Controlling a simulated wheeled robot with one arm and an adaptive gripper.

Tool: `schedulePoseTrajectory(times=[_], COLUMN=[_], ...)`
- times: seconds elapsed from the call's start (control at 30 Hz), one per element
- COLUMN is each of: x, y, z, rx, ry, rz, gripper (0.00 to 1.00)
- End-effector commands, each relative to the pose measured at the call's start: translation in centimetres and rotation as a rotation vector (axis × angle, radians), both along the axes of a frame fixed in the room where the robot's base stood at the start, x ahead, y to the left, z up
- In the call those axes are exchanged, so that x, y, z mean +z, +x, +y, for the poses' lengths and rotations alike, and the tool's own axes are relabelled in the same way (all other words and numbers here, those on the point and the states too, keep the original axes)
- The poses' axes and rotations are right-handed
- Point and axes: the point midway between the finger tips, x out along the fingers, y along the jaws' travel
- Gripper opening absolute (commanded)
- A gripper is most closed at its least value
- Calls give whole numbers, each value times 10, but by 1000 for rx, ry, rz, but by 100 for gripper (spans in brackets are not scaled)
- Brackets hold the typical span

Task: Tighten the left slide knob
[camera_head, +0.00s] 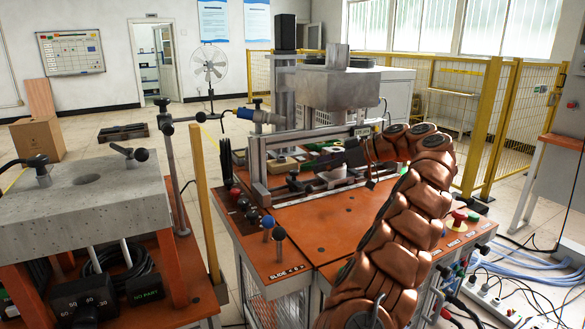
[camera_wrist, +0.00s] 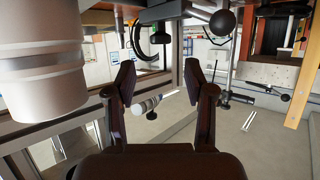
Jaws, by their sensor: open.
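The induction heater (camera_head: 390,208) stands on an orange bench in the head view. I cannot tell for certain which is the left slide knob. In the wrist view, a black ball on a short lever (camera_wrist: 222,22) shows at the top, beyond my right finger. My gripper (camera_wrist: 160,82) is open with nothing between its fingers. In the head view it is at the heater's frame, partly hidden by my arm.
A large pale cylinder (camera_wrist: 40,75) is close to the left of my gripper. A metal frame (camera_head: 258,165) and a post-mounted sensor (camera_head: 262,117) stand near the work area. A stone-topped stand (camera_head: 90,215) is at left. Yellow fencing (camera_head: 490,125) stands behind.

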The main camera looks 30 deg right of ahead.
Motion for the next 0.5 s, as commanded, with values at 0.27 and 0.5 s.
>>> schedulePoseTrajectory(times=[0.27,0.5], x=[-8,-22], y=[16,41], z=[16,37], rx=[3,6], ry=[0,2], rz=[-3,0], gripper=[54,54])
